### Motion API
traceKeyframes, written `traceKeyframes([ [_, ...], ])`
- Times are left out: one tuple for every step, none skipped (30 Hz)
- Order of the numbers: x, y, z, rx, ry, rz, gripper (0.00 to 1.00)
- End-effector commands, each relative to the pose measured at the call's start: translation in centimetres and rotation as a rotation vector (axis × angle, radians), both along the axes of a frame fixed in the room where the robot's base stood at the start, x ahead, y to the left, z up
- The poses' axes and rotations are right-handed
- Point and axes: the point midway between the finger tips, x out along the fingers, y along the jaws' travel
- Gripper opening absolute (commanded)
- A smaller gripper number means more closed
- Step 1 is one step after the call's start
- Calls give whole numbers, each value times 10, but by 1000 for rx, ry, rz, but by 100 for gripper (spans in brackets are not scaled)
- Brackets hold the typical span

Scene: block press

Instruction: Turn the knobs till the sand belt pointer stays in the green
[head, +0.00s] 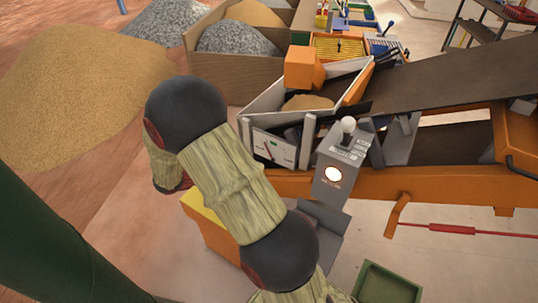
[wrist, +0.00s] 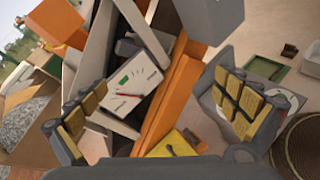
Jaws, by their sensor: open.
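A white dial plate (head: 273,148) is on the side of the sand hopper (head: 352,88); it also shows in the wrist view (wrist: 146,72). In the wrist view its red pointer (wrist: 127,95) appears to lie beside the small green patch (wrist: 124,81), not on it. A white ball-topped control (head: 348,125) stands on a grey box with a lit lamp (head: 333,174). A yellow-topped box (wrist: 168,145) with a dark part on top is low in the wrist view. My gripper (wrist: 160,88) is open and empty, with the dial beyond its fingers. In the head view I cannot make out my gripper.
An orange beam (head: 430,184) runs along below the dark belt (head: 440,75). A green tray (head: 388,284) lies on the floor at the front. Sand (head: 80,85) and gravel (head: 238,39) heaps are at the left and back. Open floor shows at the lower right.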

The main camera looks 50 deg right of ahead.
Motion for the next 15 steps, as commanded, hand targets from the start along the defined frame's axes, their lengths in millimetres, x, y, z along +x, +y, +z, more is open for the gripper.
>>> traceKeyframes([
  [8,-8,-16,-31,57,32,100],
  [12,-13,-24,-52,86,53,100],
  [19,-19,-34,-76,125,80,100],
  [23,-23,-42,-95,152,102,100],
  [28,-27,-51,-114,180,124,100],
  [34,-32,-63,-137,216,155,100],
  [39,-35,-71,-155,242,177,100],
  [42,-38,-81,-171,269,200,100],
  [48,-42,-94,-193,303,233,100],
  [52,-44,-104,-209,328,257,100],
  [55,-46,-113,-223,350,281,100],
  [59,-48,-126,-241,380,312,100],
  [63,-49,-135,-254,399,334,100],
  [65,-50,-144,-264,417,355,100],
  [68,-51,-156,-278,438,382,100],
])
